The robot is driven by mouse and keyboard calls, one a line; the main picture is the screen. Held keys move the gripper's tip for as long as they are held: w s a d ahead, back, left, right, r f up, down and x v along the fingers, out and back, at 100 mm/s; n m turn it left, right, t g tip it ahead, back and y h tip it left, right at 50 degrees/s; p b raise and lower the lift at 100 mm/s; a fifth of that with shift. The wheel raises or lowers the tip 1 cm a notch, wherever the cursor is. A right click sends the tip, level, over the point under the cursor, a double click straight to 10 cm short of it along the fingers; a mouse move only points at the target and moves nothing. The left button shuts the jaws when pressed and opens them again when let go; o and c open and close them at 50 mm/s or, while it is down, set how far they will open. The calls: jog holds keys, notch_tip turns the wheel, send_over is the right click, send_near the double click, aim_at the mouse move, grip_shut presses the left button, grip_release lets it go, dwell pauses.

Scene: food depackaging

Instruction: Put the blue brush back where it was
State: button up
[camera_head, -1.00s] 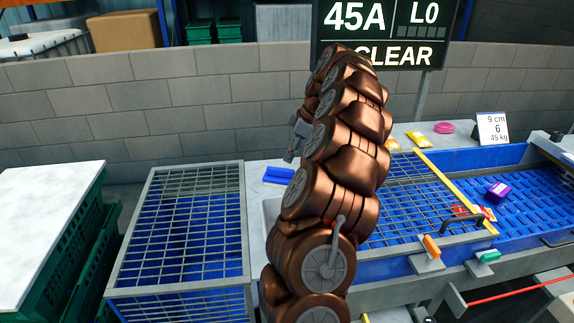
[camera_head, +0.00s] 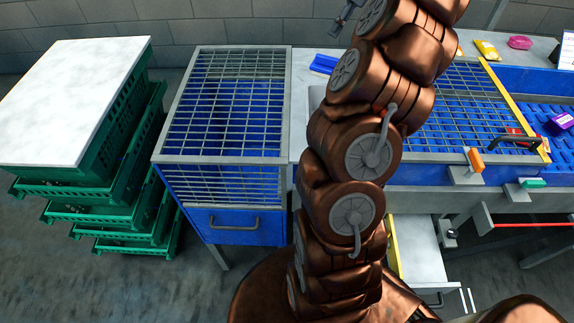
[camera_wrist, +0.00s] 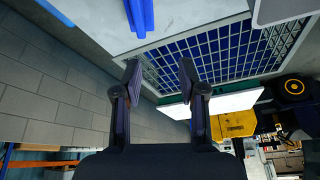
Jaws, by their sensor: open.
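My gripper (camera_wrist: 160,70) is open and empty in the wrist view, its two dark fingers apart. A long blue object (camera_wrist: 140,14) lies at the top of the wrist view, on a pale surface and apart from the fingers. In the head view a blue piece (camera_head: 325,64) lies on the pale counter (camera_head: 301,75), beside the mesh-topped bin. It looks like the same object, but I cannot tell whether it is the brush or a holder. My copper arm hides part of the counter. Only a small grey part near my gripper shows at the top edge of the head view.
A blue bin with a grey mesh top (camera_head: 225,160) stands left of my arm. Stacked green crates under a white board (camera_head: 75,95) stand further left. A blue conveyor (camera_head: 435,174) with a yellow-edged grid is on the right. A grey block wall (camera_head: 240,22) runs behind.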

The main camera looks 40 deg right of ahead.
jog(key=s+a+g, duration=0.2)
jog(key=a, duration=1.3)
jog(key=s+a+g, duration=0.1)
jog(key=s+a, duration=0.1)
jog(key=a, duration=1.3)
jog(key=s+a+f+m+g+h, duration=0.1)
jog(key=s+a+f, duration=0.3)
jog(key=s, duration=0.7)
jog(key=s+a+f+m+g+h, duration=0.1)
jog(key=s+a+f+m, duration=0.3)
jog(key=s, duration=0.8)
notch_tip(320, 180, down, 2)
jog(key=shift+a+f+m+g+h, duration=0.15)
jog(key=shift+a+m+g+h, duration=0.15)
jog(key=shift+a, duration=0.45)
jog(key=shift+s, duration=0.1)
